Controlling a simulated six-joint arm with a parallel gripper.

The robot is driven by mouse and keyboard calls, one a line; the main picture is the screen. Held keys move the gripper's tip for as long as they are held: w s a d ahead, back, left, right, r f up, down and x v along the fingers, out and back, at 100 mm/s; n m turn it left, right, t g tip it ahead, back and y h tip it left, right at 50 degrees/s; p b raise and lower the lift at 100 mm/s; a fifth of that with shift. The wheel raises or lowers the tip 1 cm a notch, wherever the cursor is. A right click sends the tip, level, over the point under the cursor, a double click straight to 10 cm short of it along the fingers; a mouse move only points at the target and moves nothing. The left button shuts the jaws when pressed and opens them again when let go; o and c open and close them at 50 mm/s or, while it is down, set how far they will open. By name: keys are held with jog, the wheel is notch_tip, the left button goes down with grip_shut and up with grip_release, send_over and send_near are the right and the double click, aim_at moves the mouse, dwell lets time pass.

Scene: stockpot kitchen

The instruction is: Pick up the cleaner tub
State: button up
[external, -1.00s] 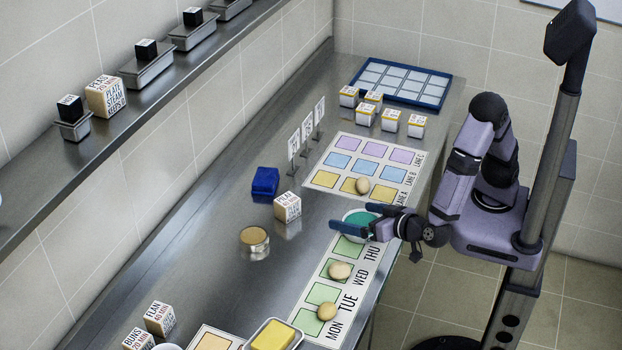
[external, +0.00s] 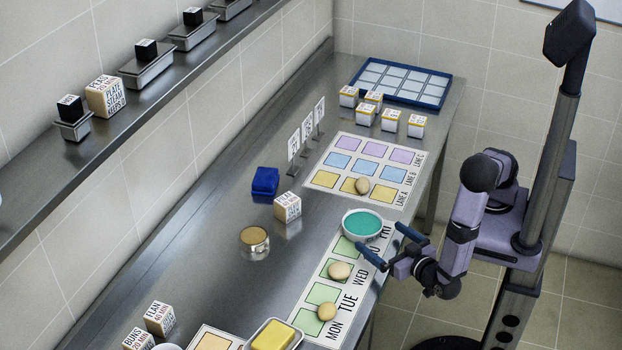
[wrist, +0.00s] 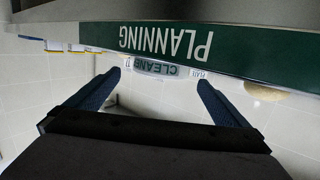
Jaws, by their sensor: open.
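The cleaner tub (external: 366,223) is a round white tub with a teal top, standing on the bench at the THU/FRI end of the weekday sheet (external: 341,291). In the wrist view its CLEANER label (wrist: 160,69) shows upside down, beyond and between my fingertips. My gripper (external: 379,236) is open and empty at the bench's front edge, its fingers pointing at the tub from the near right side. The wrist view also shows the open gripper (wrist: 158,80), with a clear gap between its fingers and the tub. Whether either finger touches it in the external view is unclear.
Egg-shaped pale items (external: 340,270) lie on the weekday sheet, with another on the lane sheet (external: 325,178). A lidded jar (external: 254,243), a label cube (external: 288,206) and a blue block (external: 265,181) stand behind. A green PLANNING strip (wrist: 165,41) crosses the wrist view.

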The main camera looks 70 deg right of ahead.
aim_at(366, 228)
jog(key=shift+p+x, duration=0.6)
jog(key=shift+x, duration=0.85)
jog(key=shift+p+x, duration=0.85)
jog(key=shift+x, duration=1.4)
jog(key=shift+a, duration=0.1)
jog(key=c, duration=1.3)
jog(key=shift+c, duration=0.2)
jog(key=shift+r, duration=0.15)
jog(key=shift+r+b, duration=0.45)
jog(key=shift+r, duration=4.45)
